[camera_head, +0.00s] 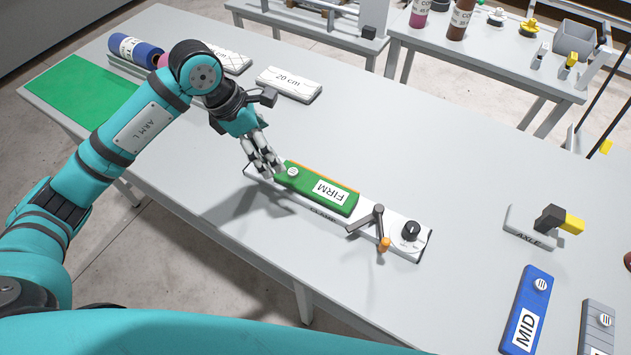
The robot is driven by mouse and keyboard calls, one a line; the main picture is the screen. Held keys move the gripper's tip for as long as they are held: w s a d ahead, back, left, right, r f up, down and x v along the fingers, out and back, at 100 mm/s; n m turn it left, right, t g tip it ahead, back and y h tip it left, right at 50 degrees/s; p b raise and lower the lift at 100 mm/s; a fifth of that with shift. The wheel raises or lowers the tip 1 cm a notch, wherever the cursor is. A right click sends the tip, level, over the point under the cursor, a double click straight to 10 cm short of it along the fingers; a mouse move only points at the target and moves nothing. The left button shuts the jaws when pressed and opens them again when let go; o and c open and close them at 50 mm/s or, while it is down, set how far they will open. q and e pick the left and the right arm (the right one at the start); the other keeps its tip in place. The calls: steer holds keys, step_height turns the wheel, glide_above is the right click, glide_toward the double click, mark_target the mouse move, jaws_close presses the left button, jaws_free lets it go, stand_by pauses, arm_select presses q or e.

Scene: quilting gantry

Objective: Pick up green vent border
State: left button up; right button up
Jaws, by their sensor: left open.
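A green strip labelled FIRM (312,186), which appears to be the green vent border, lies on a long white clamp board (405,242). It has a round white striped mark near its left end and an orange edge along its far side. My left gripper (266,166) is open, with its fingers pointing down at the strip's left end. I cannot tell whether the fingertips touch the strip or the board. My right gripper is not in view.
The board carries a lever with an orange tip (384,243) and a black knob (411,230). White 20 cm block (289,84), green mat (75,91) and blue roll (132,50) lie further back. Blue MID strip (528,308) and axle holder (528,228) are at right. Table between is clear.

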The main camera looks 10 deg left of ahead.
arm_select(q)
steer(key=p, duration=0.1)
glide_above(293, 172)
steer(key=s+a, duration=0.1)
steer(key=a, duration=0.1)
steer(key=f, duration=0.4)
steer(key=shift+s+a+f, duration=0.15)
steer(key=shift+s+f, duration=0.05)
steer(key=shift+f, duration=0.65)
steer(key=shift+w+d+f+p, duration=0.1)
steer(key=shift+d+f+p, duration=0.15)
steer(key=shift+p, duration=0.25)
steer(key=p+x, duration=0.1)
steer(key=x, duration=0.2)
steer(key=shift+w+d+f+p, duration=0.1)
steer(key=shift+w+f+p, duration=0.15)
steer(key=shift+p, duration=0.15)
steer(key=shift+d+f, duration=0.15)
steer(key=shift+f, duration=0.35)
steer(key=c, duration=1.1)
steer(key=shift+c, duration=0.5)
